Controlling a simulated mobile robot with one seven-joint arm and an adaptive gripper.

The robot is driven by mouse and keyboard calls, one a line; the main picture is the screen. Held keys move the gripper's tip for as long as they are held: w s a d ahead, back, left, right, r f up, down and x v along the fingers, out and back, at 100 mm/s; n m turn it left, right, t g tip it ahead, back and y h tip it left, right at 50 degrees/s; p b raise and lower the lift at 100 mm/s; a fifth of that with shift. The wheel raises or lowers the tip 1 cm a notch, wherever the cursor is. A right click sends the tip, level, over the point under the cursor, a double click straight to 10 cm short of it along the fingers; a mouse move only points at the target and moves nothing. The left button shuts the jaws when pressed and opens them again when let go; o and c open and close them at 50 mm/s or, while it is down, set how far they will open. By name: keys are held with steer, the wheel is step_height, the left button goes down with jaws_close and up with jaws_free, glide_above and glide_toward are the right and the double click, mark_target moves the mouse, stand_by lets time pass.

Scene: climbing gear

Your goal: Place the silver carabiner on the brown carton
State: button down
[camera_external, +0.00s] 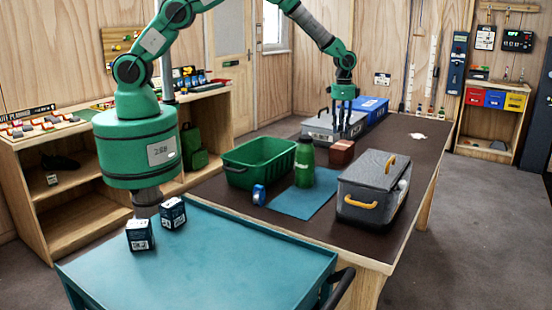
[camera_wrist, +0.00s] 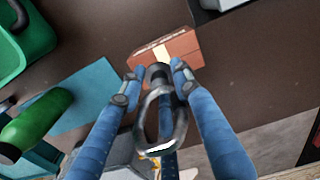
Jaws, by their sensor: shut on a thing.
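My gripper (camera_external: 343,122) hangs above the dark table in the external view, over the area around the brown carton. In the wrist view my gripper (camera_wrist: 161,74) is shut on the silver carabiner (camera_wrist: 141,116), a dark grey metal ring held at the fingertips. The carabiner is too small to make out in the external view. The brown carton (camera_external: 341,153) stands on the table just right of the green bottle. In the wrist view the carton (camera_wrist: 184,46), with a pale tape strip, lies beyond the fingertips, partly hidden by them.
A green bottle (camera_external: 304,162) stands on a blue mat (camera_external: 300,203), beside a green crate (camera_external: 235,176). A dark grey case (camera_external: 362,196) with yellow handles stands in front of the carton. A grey toolbox (camera_external: 322,127) and blue box (camera_external: 374,108) stand behind.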

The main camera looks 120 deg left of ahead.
steer(key=shift+w+a, duration=0.45)
steer(key=shift+w, duration=0.1)
steer(key=shift+f, duration=0.1)
steer(key=shift+f, duration=1.7)
steer(key=shift+f, duration=0.15)
steer(key=c, duration=1.3)
jaws_free()
step_height(320, 180, up, 12)
steer(key=shift+r, duration=0.1)
